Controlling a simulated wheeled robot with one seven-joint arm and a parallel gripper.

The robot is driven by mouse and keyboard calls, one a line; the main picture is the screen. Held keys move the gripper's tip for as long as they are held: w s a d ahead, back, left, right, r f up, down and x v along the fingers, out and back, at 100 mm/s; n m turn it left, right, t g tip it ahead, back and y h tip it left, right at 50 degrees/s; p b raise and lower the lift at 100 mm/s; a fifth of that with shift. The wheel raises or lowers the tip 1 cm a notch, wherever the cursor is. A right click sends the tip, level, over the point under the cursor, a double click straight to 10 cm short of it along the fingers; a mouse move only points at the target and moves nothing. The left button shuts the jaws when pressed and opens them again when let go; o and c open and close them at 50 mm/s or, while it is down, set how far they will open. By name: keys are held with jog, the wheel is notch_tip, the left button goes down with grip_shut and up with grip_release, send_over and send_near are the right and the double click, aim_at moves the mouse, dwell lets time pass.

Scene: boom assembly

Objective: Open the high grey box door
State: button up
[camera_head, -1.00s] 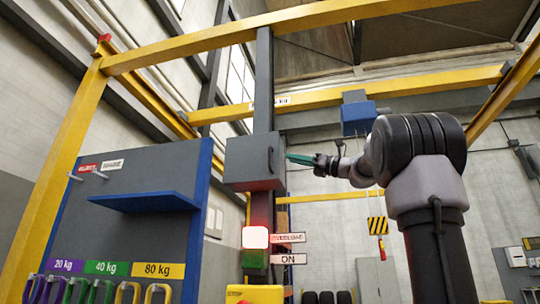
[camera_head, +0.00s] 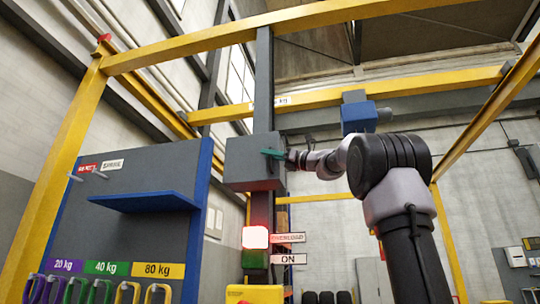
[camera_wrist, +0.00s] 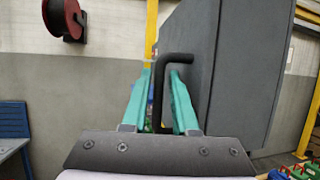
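The high grey box (camera_head: 240,160) is mounted on the dark vertical post, and its door looks shut. My gripper (camera_head: 273,153) is at the right side of the box front, over the handle, which it mostly hides in the head view. In the wrist view the grey door face (camera_wrist: 240,75) fills the right side, with a black bar handle (camera_wrist: 160,95) standing out from it. The two teal fingers of my gripper (camera_wrist: 159,74) are open on either side of the handle. The right finger lies between the handle and the door. Firm contact is not visible.
A blue-edged panel with a blue shelf (camera_head: 145,202) stands at left, with coloured hooks below. A lit red light (camera_head: 255,237) and OVERLOAD and ON signs (camera_head: 288,259) are below the box. A blue hoist (camera_head: 358,116) hangs from the yellow beam at right.

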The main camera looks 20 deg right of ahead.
grip_shut()
dwell(1.3)
